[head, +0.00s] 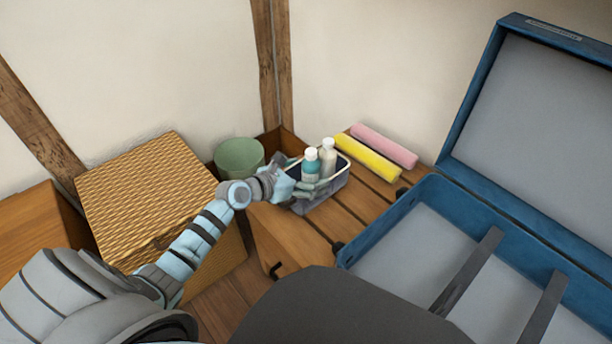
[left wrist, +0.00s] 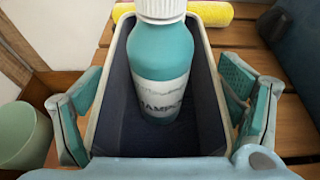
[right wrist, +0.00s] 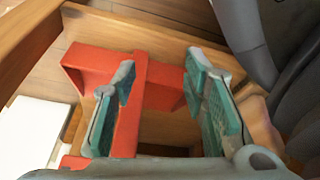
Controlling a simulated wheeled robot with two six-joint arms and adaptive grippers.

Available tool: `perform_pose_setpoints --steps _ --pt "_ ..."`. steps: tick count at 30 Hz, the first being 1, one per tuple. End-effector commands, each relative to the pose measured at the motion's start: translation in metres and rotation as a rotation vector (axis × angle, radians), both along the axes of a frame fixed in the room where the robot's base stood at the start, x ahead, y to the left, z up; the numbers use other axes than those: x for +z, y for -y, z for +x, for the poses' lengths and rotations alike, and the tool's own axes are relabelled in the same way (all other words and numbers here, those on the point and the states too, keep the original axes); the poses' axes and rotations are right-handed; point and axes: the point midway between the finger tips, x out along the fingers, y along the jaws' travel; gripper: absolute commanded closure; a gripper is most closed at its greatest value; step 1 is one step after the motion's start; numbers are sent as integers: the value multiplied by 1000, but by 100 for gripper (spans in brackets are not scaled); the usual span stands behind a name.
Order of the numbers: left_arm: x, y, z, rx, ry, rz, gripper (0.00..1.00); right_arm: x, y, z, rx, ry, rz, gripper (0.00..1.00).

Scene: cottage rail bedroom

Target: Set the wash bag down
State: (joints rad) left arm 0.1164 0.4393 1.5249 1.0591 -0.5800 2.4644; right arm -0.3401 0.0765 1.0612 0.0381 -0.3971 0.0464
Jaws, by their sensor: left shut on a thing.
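The wash bag (head: 322,198) is an open navy tub with a pale rim, upright over the slatted wooden bench (head: 300,232). I cannot tell whether its base touches the slats. A teal shampoo bottle (head: 310,166) and a white-grey bottle (head: 328,158) stand in it. My left gripper (head: 291,188) is shut on the bag; in the left wrist view its fingers (left wrist: 163,100) lie along both sides of the bag (left wrist: 205,112), around the teal bottle (left wrist: 160,65). My right gripper (right wrist: 163,95) is open, above a red object (right wrist: 130,125), and outside the head view.
A yellow roll (head: 367,158) and a pink roll (head: 384,146) lie on the bench behind the bag. A green bin (head: 239,158) and a wicker chest (head: 150,195) stand to the left. An open blue suitcase (head: 395,222) is at the right. Bare slats show in front of the bag.

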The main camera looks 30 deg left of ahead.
Motion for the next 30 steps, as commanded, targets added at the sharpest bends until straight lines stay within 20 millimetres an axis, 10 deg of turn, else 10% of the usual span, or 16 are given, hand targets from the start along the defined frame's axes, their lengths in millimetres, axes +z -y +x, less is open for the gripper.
perform_pose_setpoints --steps 3,4,6,20,30 --pt "-1 0 1 0 3 -1 60 0 0 1 1 -1 0 60" --pt "-3 0 0 0 -1 0 12 1 0 1 1 -2 0 60" --pt "-2 0 0 0 -1 0 1 1 0 0 1 -3 0 60" --pt "3 -2 -4 0 -1 1 0 5 -1 1 2 6 0 60" --pt "34 -23 -67 -2 -5 4 0 15 24 -60 53 -117 -59 60"
